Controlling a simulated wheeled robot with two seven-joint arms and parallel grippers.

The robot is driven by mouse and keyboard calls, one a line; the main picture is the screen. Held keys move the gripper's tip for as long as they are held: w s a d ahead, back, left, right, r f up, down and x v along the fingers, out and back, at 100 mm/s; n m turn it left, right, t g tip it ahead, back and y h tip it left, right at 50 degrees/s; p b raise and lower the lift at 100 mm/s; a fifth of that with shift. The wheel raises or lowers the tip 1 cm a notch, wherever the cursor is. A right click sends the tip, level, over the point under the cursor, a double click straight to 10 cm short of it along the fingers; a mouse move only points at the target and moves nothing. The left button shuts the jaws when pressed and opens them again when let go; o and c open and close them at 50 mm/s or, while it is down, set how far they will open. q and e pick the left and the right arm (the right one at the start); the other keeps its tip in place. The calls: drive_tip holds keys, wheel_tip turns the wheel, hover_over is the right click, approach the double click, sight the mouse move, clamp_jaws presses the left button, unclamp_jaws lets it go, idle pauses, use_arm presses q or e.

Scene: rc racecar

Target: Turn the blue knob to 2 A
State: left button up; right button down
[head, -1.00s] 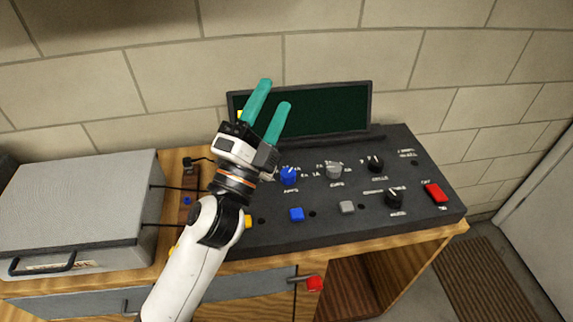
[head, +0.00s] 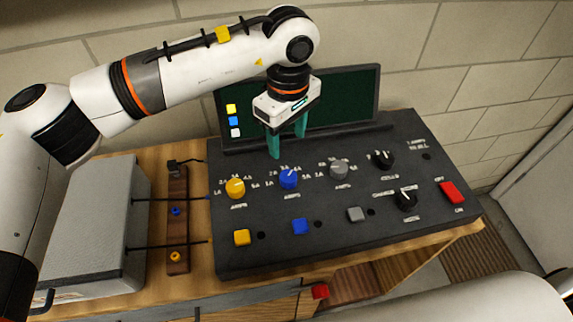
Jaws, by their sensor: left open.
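The blue knob (head: 289,179) sits on the black control panel (head: 330,235), between a yellow knob (head: 235,188) and a grey knob (head: 339,169). White amp marks such as 1A, 2A and 3A ring it; its exact setting is too small to tell. My left gripper (head: 287,148) points down with teal fingers apart and empty. In the picture it is just above and behind the blue knob, not touching it. My right gripper is not in view; a white arm part of mine shows at the lower right.
Blue (head: 300,227), yellow (head: 242,237) and grey (head: 356,214) buttons lie in front of the knobs. Black knobs (head: 406,198) and a red switch (head: 451,192) are on the right. A dark screen (head: 345,100) stands behind. A grey box (head: 95,225) is at left.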

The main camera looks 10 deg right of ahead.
sight(288, 176)
use_arm(q)
drive_tip(key=f+p, duration=0.1)
drive_tip(key=f, duration=0.4)
drive_tip(key=f+p, duration=0.2)
drive_tip(key=f, duration=0.3)
drive_tip(key=shift+s+d, duration=0.1)
drive_tip(key=shift+s, duration=0.1)
drive_tip(key=shift+f+p, duration=0.35)
drive_tip(key=shift+f, duration=0.45)
drive_tip(key=c, duration=1)
drive_tip(key=shift+o, duration=0.2)
drive_tip(key=shift+n+b, duration=0.3)
drive_tip(key=shift+b, duration=0.25)
drive_tip(key=n+b, duration=1)
drive_tip(key=b, duration=0.3)
drive_tip(key=shift+f+n, duration=0.15)
drive_tip(key=shift+n, duration=0.25)
drive_tip(key=n+b, duration=0.2)
drive_tip(key=n, duration=0.1)
drive_tip(key=shift+b, duration=0.35)
drive_tip(key=shift+r+n+b, duration=0.2)
drive_tip(key=shift+n+b, duration=0.1)
drive_tip(key=shift+n, duration=0.4)
